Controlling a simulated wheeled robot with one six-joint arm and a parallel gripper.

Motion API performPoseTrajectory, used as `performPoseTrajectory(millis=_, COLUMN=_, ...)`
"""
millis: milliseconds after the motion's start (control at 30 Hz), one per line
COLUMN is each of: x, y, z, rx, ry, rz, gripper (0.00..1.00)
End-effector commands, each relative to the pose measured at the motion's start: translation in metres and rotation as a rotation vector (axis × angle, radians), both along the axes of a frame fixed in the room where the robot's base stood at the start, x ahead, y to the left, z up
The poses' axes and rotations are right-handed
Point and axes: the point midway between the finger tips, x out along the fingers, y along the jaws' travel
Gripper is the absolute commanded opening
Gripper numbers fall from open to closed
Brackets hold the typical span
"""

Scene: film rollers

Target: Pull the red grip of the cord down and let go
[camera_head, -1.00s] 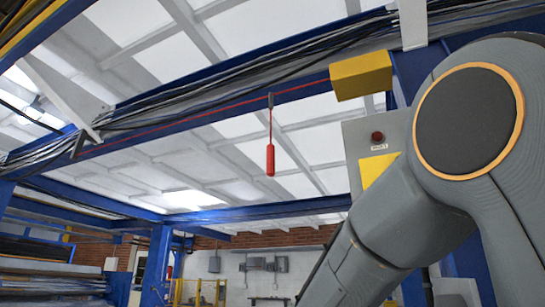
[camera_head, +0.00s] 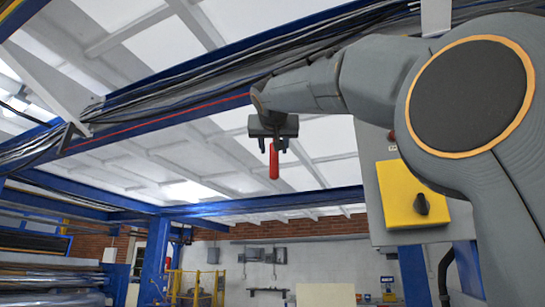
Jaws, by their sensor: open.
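The red grip (camera_head: 274,163) hangs upright on its cord in the middle of the picture. My gripper (camera_head: 273,147) points down over it, with its two short dark fingers apart. The top of the grip shows between the fingertips, and most of it hangs below them. I cannot tell whether the grip is between the fingers in depth or behind them. The red cord (camera_head: 150,120) runs along the blue beam from the left and goes out of sight behind my arm. The short drop of cord above the grip is hidden by my gripper.
Black cables (camera_head: 190,80) run along the blue beam (camera_head: 205,108) just behind my arm. A grey box with a yellow panel and black knob (camera_head: 422,204) stands right of the grip. Space below and left of the grip looks clear.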

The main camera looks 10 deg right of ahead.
Motion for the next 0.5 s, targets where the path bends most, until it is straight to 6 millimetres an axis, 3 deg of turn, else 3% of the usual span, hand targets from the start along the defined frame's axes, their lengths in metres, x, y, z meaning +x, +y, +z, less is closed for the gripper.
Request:
performPoseTrajectory(millis=300, x=0.046, y=-0.012, z=0.0, rx=0.0, ry=0.005, rz=-0.001, gripper=0.42)
performPoseTrajectory(millis=500, x=0.064, y=-0.015, z=0.0, rx=0.0, ry=0.004, rz=0.001, gripper=0.42)
